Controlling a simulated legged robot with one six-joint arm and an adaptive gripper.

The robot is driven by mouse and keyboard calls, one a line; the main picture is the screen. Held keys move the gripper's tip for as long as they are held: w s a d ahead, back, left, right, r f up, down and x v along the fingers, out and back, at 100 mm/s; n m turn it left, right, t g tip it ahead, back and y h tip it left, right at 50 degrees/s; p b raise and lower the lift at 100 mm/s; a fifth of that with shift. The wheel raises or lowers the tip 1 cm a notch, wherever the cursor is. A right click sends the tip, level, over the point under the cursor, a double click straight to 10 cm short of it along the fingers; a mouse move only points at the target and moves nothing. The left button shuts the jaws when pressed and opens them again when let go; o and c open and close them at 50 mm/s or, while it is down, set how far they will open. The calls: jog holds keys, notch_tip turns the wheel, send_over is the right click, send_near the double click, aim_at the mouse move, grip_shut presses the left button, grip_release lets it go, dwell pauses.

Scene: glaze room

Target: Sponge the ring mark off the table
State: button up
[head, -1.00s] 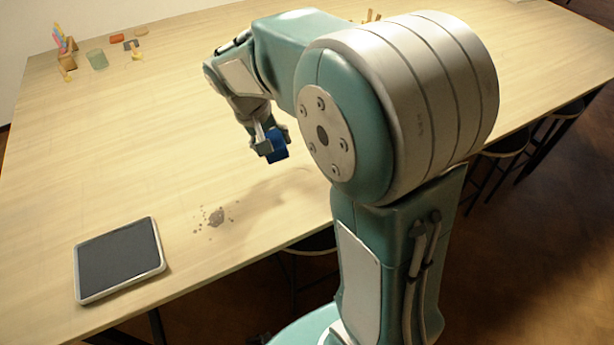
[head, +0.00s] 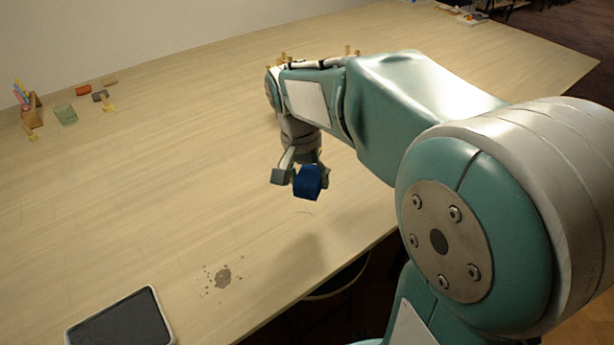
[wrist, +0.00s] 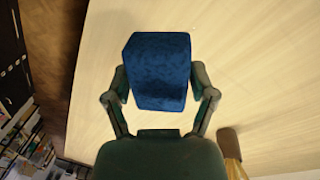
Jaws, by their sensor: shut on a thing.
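A blue sponge (head: 308,182) is held between the fingers of my gripper (head: 298,178), above the table and apart from it. The wrist view shows the blue sponge (wrist: 160,72) between both fingers of my gripper (wrist: 161,88). A grey-brown mark (head: 222,278) with small specks around it lies on the pale wooden table (head: 170,190), to the left of and nearer than my gripper. It looks more like a blotch than a clean ring. The mark is not in the wrist view.
A dark tablet-like panel with a pale frame (head: 122,322) lies near the front edge, left of the mark. A green cup (head: 65,114), an orange block (head: 83,90) and other small items stand at the far left. The middle of the table is clear.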

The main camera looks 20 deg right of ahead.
jog(key=shift+d+f, duration=0.15)
jog(key=shift+f, duration=0.2)
notch_tip(320, 180, down, 3)
jog(key=shift+r, duration=0.1)
jog(key=shift+a+f, duration=0.25)
jog(key=shift+f, duration=0.45)
jog(key=shift+d, duration=0.2)
